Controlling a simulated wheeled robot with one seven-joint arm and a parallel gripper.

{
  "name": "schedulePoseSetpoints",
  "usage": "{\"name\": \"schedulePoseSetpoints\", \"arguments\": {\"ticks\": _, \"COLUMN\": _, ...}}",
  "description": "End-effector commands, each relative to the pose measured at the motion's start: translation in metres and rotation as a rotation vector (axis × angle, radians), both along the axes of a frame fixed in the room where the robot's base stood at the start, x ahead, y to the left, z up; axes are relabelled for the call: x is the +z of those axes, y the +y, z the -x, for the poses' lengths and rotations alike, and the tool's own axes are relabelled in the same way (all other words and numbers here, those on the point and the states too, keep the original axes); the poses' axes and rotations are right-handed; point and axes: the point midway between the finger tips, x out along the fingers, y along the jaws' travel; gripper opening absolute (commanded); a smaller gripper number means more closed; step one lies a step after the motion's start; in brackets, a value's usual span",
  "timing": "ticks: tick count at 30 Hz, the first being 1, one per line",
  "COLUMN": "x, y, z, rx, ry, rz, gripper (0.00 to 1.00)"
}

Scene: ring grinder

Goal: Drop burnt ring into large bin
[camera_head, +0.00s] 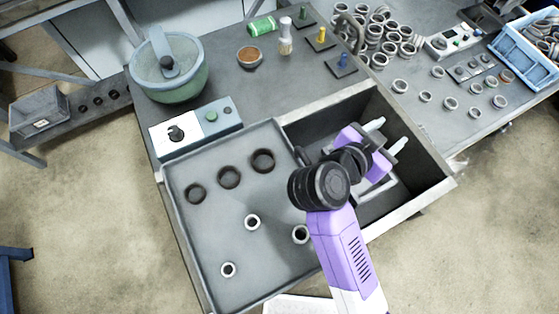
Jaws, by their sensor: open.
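Three dark burnt rings lie in a row on the grey tray (190,245): a left one (195,193), a middle one (229,176) and a right one (262,160). A large open bin (437,181) with dark inner walls adjoins the tray on the right. My gripper (386,134) is over this bin, its two pale fingertips spread apart. I see nothing between them. My purple arm and wrist hide part of the bin's inside, and I cannot tell whether a ring lies there.
Three pale rings (252,222) lie on the tray's near part. Behind it are a control box (196,132), a green bowl machine (168,72) and coloured posts (341,64). Several metal rings (400,86) cover the right table. A small grey bin (38,112) stands far left.

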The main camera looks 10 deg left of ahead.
Motion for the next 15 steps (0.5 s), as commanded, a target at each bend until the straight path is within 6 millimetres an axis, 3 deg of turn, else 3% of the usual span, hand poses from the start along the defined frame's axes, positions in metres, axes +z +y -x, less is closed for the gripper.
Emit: {"name": "schedulePoseSetpoints", "arguments": {"ticks": 15, "x": 0.025, "y": 0.043, "z": 0.044, "rx": 0.003, "ry": -0.002, "rz": 0.0, "gripper": 0.47}}
